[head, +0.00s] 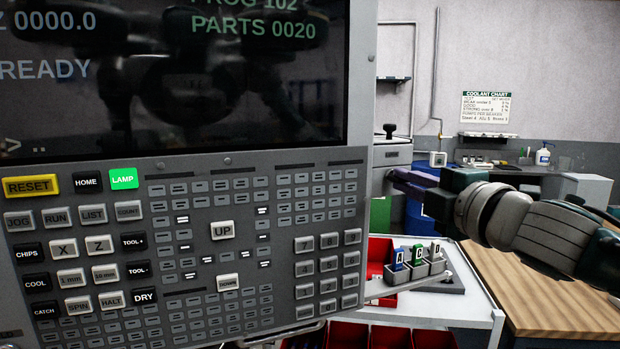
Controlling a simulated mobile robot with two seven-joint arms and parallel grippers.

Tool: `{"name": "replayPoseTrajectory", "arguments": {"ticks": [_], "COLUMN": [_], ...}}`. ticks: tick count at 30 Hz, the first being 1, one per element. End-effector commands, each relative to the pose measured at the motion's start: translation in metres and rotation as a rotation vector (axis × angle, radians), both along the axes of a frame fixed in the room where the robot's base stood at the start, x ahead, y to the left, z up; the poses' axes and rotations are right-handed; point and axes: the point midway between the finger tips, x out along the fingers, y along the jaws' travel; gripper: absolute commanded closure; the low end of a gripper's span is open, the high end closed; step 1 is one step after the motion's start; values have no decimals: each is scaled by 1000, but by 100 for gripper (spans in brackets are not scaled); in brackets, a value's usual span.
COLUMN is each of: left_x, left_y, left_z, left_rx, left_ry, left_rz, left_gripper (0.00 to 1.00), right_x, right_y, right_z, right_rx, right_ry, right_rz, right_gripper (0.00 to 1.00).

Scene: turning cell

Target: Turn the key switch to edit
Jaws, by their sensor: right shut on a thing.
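The machine's control panel (240,250) fills the left side of the head view, with its screen (180,75) above the buttons. My right gripper (400,181) reaches in from the right, its fingers pointing left at the panel's right edge. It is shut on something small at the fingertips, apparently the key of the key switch. The key, the switch and its position marks cannot be made out from here, so I cannot tell which way the key is turned. My left gripper is not in view.
A white cart (440,313) with red bins (378,263) and a grey holder of labelled tools stands below my right gripper. A wooden bench top (550,290) is at the right. A coolant chart (487,107) hangs on the back wall.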

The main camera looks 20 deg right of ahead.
Motion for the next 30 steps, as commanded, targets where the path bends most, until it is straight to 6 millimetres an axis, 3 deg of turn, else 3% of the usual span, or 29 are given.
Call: {"name": "replayPoseTrajectory", "arguments": {"ticks": [13,14,21,30], "left_x": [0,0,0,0], "left_y": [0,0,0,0], "left_z": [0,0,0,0], "left_rx": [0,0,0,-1], "left_ry": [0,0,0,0], "left_rz": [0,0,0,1], "left_gripper": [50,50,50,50], "right_x": [0,0,0,-1], "right_y": [1,1,0,0], "right_z": [0,0,0,0], "right_rx": [14,14,12,11], "right_ry": [0,0,0,0], "right_rz": [1,1,1,1], "right_gripper": [100,89,62,60]}}
